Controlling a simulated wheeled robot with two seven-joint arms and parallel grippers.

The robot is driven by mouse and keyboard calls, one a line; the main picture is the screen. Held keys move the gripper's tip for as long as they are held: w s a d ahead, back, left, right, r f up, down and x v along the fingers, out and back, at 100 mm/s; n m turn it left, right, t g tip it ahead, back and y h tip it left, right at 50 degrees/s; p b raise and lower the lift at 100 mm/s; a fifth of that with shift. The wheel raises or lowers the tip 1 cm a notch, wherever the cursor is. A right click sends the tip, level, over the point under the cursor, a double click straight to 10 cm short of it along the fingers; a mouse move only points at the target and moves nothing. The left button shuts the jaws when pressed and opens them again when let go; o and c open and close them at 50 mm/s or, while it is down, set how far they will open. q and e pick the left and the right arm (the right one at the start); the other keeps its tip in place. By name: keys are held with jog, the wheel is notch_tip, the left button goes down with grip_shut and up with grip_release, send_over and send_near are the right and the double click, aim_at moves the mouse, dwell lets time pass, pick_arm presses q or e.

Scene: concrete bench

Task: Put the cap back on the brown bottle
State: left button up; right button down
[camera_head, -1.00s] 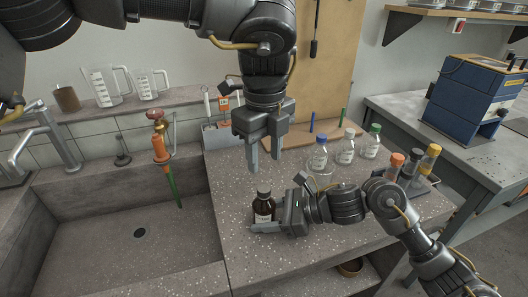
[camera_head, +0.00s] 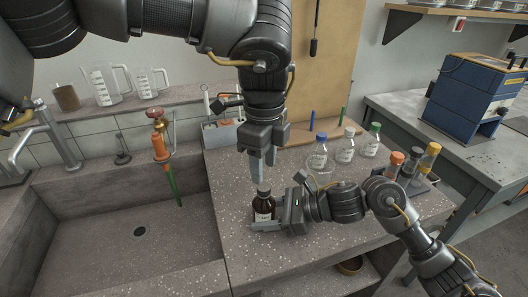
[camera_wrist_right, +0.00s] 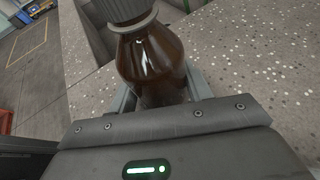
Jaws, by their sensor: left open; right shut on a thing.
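The brown bottle (camera_head: 263,208) stands upright on the bench near the sink edge, with a pale label. A dark cap (camera_head: 264,190) appears to sit on its neck; in the right wrist view the cap (camera_wrist_right: 122,9) shows above the neck ring, cut off by the frame's top. My right gripper (camera_head: 268,223) is shut on the body of the bottle from the right, a finger on each side. My left gripper (camera_head: 264,174) points down, open and empty, its fingertips just above the cap. I cannot tell whether the cap is fully tight.
Clear bottles with blue (camera_head: 321,137), white and green caps stand behind to the right. A dark rack (camera_head: 420,184) with orange-, grey- and yellow-topped items is at the right. The sink (camera_head: 100,245) lies left. A blue machine (camera_head: 465,95) stands on the far bench.

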aim_at(264, 187)
pick_arm(q)
jog(key=shift+f, duration=2.7)
